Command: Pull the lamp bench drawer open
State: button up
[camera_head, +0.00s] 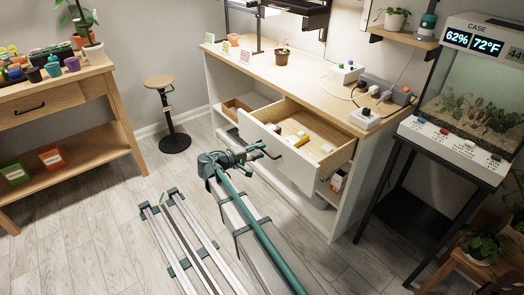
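The lamp bench (345,100) has a light wood top and white sides. Its drawer (282,158) stands well out from the bench, with a white front, pale wood sides and several small items inside, one of them yellow. My gripper (266,151) is at the drawer front, around where a handle would be. The dark fingers are small and overlap the front, so I cannot tell whether they are shut on a handle or only close to it.
Floor rails (183,242) run to the left of my arm. A stool (160,82) stands left of the bench. Chargers and plugs (375,88) lie on the bench top. A terrarium (480,110) on a black stand is at the right. A potting table (60,97) is at the left.

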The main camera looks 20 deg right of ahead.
jog(key=v, duration=1)
